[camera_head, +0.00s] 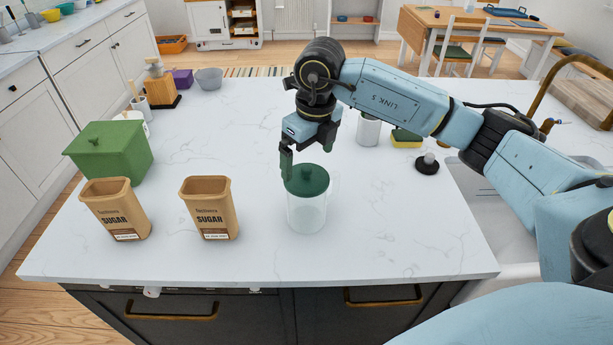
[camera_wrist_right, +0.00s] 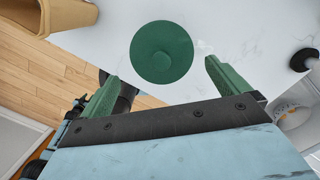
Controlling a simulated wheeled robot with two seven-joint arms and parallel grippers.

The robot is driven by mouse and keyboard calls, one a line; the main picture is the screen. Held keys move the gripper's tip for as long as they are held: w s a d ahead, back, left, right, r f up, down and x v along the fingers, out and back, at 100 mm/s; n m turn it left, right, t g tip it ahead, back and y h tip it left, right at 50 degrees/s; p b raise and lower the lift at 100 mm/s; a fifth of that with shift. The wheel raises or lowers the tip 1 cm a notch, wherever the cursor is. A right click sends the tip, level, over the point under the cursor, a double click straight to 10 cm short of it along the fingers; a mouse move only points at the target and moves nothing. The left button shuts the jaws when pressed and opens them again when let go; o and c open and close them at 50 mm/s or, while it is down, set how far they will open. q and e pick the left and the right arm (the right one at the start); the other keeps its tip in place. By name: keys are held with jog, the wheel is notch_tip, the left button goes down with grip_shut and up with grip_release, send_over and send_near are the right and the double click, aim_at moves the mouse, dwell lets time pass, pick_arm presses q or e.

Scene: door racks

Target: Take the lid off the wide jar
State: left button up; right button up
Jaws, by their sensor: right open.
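The wide jar (camera_head: 307,212) is a clear, see-through container standing upright on the white counter in the head view. Its round green lid (camera_head: 307,182) sits on top with a small knob in the middle. In the wrist view the lid (camera_wrist_right: 162,48) is a green disc, seen from above, just beyond and between the fingertips. My right gripper (camera_head: 307,156) hangs from above, over the far side of the lid, with its green fingers spread apart and nothing between them. In the head view one finger overlaps the lid's left edge; I cannot tell if it touches. My left gripper is not in view.
Two brown sugar containers (camera_head: 209,208) and a green lidded box (camera_head: 110,152) stand to the left. A grey canister (camera_head: 368,131), yellow-green sponge (camera_head: 406,139) and black-based object (camera_head: 427,164) lie behind, to the right. The sink (camera_head: 485,205) is at the right. Counter in front is clear.

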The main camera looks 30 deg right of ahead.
aim_at(307, 167)
jog(key=f, duration=0.2)
jog(key=w+f+p, duration=0.1)
jog(key=f, duration=0.1)
jog(key=shift+f, duration=0.3)
jog(key=c, duration=0.7)
